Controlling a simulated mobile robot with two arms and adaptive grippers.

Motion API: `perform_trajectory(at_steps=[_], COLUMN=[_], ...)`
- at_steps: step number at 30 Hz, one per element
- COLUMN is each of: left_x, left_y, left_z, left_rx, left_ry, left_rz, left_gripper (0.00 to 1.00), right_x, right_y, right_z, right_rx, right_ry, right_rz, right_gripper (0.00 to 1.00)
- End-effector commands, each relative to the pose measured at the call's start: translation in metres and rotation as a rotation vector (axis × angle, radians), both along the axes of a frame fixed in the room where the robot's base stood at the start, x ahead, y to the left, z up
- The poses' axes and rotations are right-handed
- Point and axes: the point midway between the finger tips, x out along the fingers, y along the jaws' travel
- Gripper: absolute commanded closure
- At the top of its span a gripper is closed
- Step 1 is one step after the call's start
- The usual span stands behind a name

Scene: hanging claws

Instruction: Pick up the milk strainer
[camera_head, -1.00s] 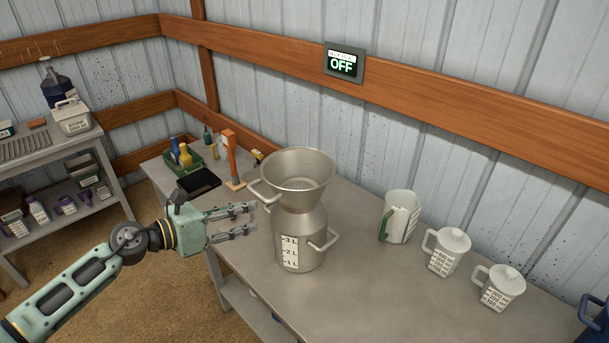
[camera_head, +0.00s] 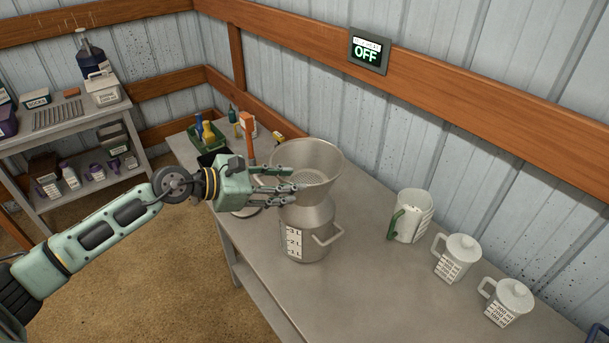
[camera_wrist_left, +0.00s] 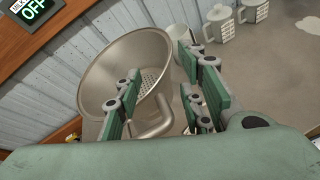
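The milk strainer (camera_head: 326,156), a grey metal funnel with a perforated bottom, sits upright on the metal milk can (camera_head: 318,243) with litre marks. My left gripper (camera_head: 292,180) is at the strainer's left side in the head view, its fingers overlapping the bowl in the picture. In the left wrist view the fingers (camera_wrist_left: 160,105) are open and spread apart. My right gripper is not in view.
On the table (camera_head: 375,280), a jug with a green handle (camera_head: 410,215) and two lidded cups (camera_head: 457,258) (camera_head: 507,302) stand right of the can. A green crate of bottles (camera_head: 207,138) and an orange-handled tool (camera_head: 247,135) are behind the gripper. A shelf (camera_head: 75,130) stands left.

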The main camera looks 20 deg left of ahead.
Motion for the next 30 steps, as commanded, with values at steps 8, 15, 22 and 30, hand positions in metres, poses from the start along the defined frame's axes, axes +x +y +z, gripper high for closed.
perform_trajectory(at_steps=[8,15,22,30], left_x=[0.021,0.029,0.029,0.029], left_y=[-0.027,-0.037,-0.036,-0.036], left_z=[-0.014,-0.023,-0.023,-0.024], left_rx=[-0.004,0.000,0.001,0.000], left_ry=[0.001,-0.001,-0.001,0.000], left_rz=[0.000,-0.001,0.001,-0.001], left_gripper=[0.64,0.64,0.71,0.94], right_x=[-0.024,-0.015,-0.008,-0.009], right_y=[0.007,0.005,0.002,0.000], right_z=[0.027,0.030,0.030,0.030], right_rx=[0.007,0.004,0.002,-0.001], right_ry=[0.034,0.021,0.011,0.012], right_rz=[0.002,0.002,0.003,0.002], right_gripper=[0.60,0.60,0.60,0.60])
